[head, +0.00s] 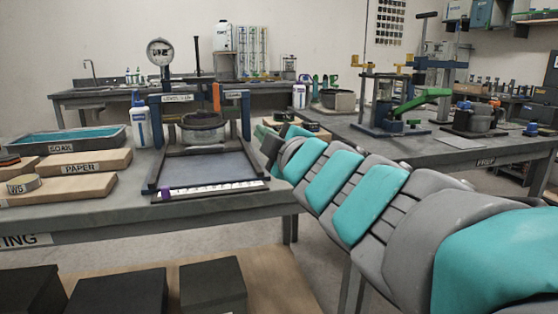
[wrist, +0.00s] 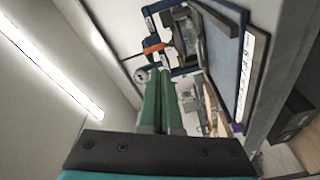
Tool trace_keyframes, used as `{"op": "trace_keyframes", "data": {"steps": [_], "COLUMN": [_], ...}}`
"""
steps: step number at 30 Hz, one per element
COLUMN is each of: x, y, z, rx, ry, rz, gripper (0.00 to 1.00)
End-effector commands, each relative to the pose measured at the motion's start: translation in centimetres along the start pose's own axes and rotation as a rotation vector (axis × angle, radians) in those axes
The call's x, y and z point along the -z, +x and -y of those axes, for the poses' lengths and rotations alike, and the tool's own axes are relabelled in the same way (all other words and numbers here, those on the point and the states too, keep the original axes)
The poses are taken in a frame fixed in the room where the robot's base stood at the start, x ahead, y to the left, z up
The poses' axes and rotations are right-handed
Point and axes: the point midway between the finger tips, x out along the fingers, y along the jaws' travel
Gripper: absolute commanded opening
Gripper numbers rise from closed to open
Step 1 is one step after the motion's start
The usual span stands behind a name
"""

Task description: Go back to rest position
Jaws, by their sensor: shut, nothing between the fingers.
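My arm reaches from the lower right of the head view toward the middle. My gripper (head: 268,130) is at its far end, just right of the press frame with a dial gauge (head: 160,52), mostly hidden behind my own arm links. In the wrist view my gripper's two green fingers (wrist: 160,78) lie side by side, shut, with nothing held. The press frame's blue bars (wrist: 150,20) and orange grip (wrist: 154,48) show beyond the fingertips in that view. Whether the fingers touch the frame cannot be told.
Black boxes (head: 118,290) sit below. The right table (head: 440,150) carries a green-handled lever frame (head: 424,101). Floor shows between the tables.

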Motion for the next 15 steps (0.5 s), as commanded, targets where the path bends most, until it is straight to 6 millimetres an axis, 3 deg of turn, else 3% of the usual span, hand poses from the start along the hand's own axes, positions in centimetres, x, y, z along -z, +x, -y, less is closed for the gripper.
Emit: {"op": "trace_keyframes", "data": {"steps": [8,11,15], "x": [-7.3,-10.7,-16.5], "y": [-1.8,-3.3,-7.2], "z": [1.6,2.8,6.2], "rx": [0.032,0.053,0.103], "ry": [0.139,0.212,0.360], "rz": [0.236,0.356,0.584], "gripper": [0.00,0.00,0.00]}}
